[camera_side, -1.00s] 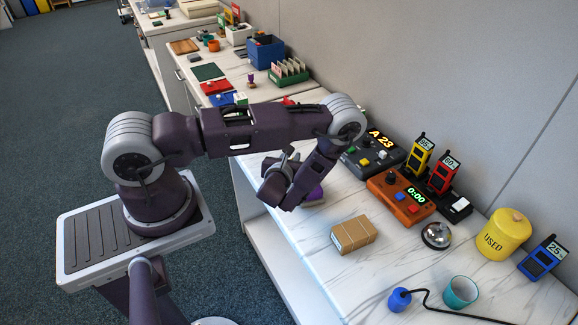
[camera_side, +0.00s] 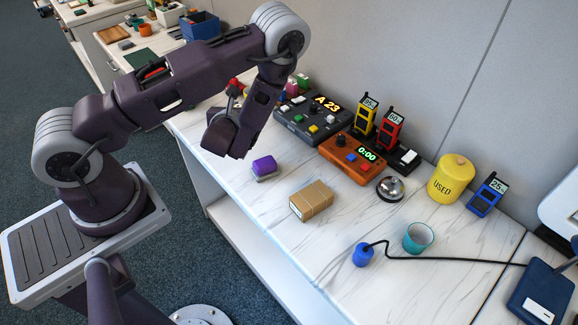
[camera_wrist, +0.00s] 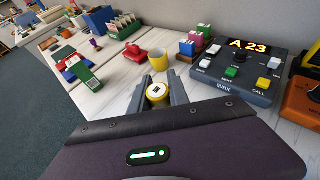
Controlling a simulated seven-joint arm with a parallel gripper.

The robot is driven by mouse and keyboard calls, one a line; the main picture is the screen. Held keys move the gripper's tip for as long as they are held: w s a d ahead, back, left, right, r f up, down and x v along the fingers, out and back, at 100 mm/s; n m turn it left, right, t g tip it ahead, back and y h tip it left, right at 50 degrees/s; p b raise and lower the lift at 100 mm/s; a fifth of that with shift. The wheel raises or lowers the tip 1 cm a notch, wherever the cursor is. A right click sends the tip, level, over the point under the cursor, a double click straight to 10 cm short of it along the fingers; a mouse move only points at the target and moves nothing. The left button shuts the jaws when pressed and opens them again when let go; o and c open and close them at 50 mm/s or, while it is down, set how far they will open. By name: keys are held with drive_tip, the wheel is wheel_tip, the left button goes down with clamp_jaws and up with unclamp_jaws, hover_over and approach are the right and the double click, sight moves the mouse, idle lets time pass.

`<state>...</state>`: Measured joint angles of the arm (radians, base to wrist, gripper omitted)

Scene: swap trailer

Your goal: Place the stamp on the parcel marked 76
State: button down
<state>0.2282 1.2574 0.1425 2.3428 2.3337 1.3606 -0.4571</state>
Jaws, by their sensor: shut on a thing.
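My gripper (camera_wrist: 157,92) is shut on a small round yellow thing with a white, dark-marked end (camera_wrist: 157,91). In the side view my gripper (camera_side: 216,122) is raised above the bench, and its grip is mostly hidden. I cannot tell there whether the red-topped thing (camera_side: 236,87) beside it is held. A brown parcel (camera_side: 311,200) lies on the marble bench (camera_side: 270,215); no number is readable on it. A purple block on a grey base (camera_side: 264,166) sits on the bench left of the parcel, apart from the gripper.
An orange timer box (camera_side: 352,158), a grey A 23 console (camera_side: 312,116) and a bell (camera_side: 389,189) stand behind the parcel. A teal cup (camera_side: 418,237), blue bulb (camera_side: 362,255) and cord lie right. A yellow mug (camera_wrist: 158,60) stands ahead in the wrist view.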

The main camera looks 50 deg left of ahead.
drive_tip(key=w+d+r+m+t+h, duration=0.1)
drive_tip(key=w+d+m+t+h, duration=0.15)
drive_tip(key=d, duration=0.55)
drive_tip(key=w+d+r+m+t+h, duration=0.1)
drive_tip(key=d+m+h, duration=0.15)
drive_tip(key=d, duration=0.55)
wheel_tip(320, 180, up, 2)
drive_tip(key=m+h, duration=0.4)
hover_over(320, 189)
drive_tip(key=shift+t+h, duration=0.3)
drive_tip(key=shift+t, duration=0.05)
wheel_tip(320, 189, down, 9)
drive_tip(key=shift+f, duration=0.3)
drive_tip(key=c, duration=1.3)
unclamp_jaws()
drive_tip(key=shift+f, duration=0.15)
drive_tip(key=shift+o, duration=0.2)
